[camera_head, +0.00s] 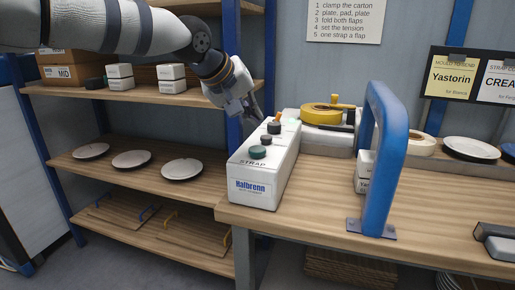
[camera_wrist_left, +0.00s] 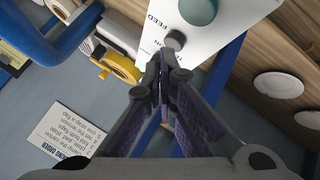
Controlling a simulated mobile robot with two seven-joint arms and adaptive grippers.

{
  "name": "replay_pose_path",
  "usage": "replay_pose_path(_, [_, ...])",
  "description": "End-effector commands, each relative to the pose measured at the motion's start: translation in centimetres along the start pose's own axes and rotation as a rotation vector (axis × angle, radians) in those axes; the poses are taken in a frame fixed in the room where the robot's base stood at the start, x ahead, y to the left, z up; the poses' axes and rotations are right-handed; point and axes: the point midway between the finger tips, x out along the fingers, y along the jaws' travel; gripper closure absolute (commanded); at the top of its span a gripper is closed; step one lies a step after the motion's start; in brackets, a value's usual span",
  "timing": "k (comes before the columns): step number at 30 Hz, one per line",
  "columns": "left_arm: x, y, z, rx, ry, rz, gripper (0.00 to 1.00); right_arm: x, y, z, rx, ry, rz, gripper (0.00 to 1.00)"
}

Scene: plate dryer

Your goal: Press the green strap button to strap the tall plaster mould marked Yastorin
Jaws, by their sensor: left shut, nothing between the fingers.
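The white strapping machine (camera_head: 262,190), marked STRAP and Halbrenn, stands at the table's left end. Its green button (camera_head: 258,152) is on top at the near end, by the word STRAP; it also shows at the top of the left wrist view (camera_wrist_left: 198,10). My left gripper (camera_head: 256,113) is shut and empty over the machine's far end, beyond the green button. Its fingertips (camera_wrist_left: 163,66) show beside the panel. A white block stack (camera_head: 365,168) is partly hidden behind the blue arch; I cannot read Yastorin on it.
The blue arch (camera_head: 389,150) stands on the table right of the machine. A card reading Yastorin (camera_head: 452,76) hangs on the back wall. Shelves at left hold plates (camera_head: 182,169) and white blocks (camera_head: 171,78). The front table middle is clear.

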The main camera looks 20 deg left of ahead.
Motion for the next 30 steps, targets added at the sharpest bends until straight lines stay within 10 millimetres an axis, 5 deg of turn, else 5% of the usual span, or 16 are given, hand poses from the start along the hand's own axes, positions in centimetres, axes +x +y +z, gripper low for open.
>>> replay_pose_path(10, [2.4, -1.7, 1.8, 0.001, 0.000, 0.001, 1.00, -0.3, 0.0, -0.3, 0.000, 0.013, 0.000, 0.60])
replay_pose_path(30, [2.7, -1.9, 2.0, 0.001, -0.002, 0.001, 1.00, -0.3, 0.0, -0.3, 0.000, 0.012, 0.000, 0.60])
